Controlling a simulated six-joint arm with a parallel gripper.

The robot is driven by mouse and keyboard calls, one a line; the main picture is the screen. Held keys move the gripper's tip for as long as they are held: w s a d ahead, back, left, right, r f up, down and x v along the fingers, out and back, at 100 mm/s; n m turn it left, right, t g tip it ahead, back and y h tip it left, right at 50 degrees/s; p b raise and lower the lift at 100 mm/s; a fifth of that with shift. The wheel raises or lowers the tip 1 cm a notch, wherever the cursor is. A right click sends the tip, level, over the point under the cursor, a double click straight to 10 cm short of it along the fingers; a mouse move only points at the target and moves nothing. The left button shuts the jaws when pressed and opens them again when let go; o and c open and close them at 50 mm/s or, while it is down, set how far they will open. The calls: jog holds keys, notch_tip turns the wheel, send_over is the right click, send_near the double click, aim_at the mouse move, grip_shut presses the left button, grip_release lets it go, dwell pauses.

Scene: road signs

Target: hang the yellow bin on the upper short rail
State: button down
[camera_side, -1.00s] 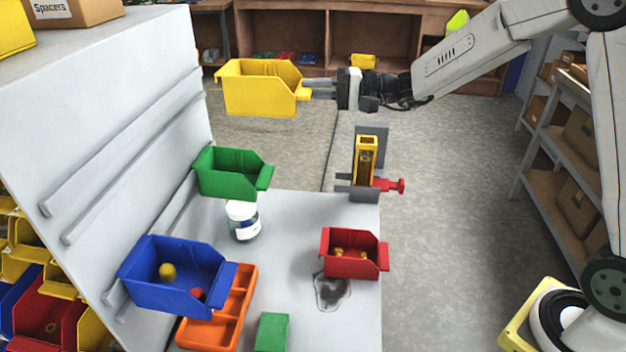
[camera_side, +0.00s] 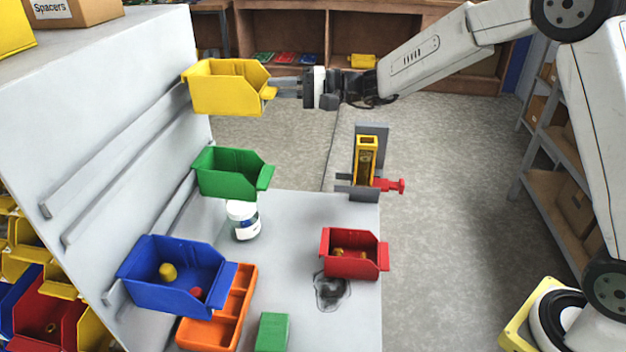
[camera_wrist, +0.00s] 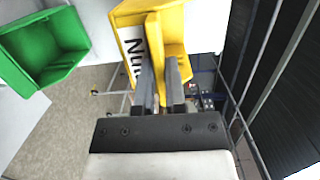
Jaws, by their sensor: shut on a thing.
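The yellow bin (camera_side: 228,90) is held up in the air, level and upright, close to the far end of the sloping grey panel. My gripper (camera_side: 276,86) is shut on its right-hand front lip. In the wrist view the fingers (camera_wrist: 160,85) pinch the yellow bin (camera_wrist: 150,28), which shows a white label. Two parallel upper rails (camera_side: 115,155) run along the panel; the bin covers their far end in the side view. I cannot tell whether the bin touches them. Lower rails (camera_side: 178,212) run beneath, partly hidden by bins.
The green bin (camera_side: 228,172) hangs below the yellow one and also shows in the wrist view (camera_wrist: 45,50). The blue bin (camera_side: 175,275) hangs nearer. A white jar (camera_side: 242,220), orange tray (camera_side: 222,325), red bin (camera_side: 352,255) and green block (camera_side: 272,332) are on the bench.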

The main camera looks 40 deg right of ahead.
aim_at(267, 103)
jog(key=shift+w+x, duration=0.2)
jog(key=shift+x, duration=1.15)
jog(key=shift+d, duration=0.1)
jog(key=shift+f, duration=1)
dwell(0.5)
dwell(0.4)
jog(key=c, duration=0.6)
grip_release()
jog(key=shift+d, duration=0.1)
jog(key=shift+v, duration=3.75)
jog(key=shift+s, duration=0.15)
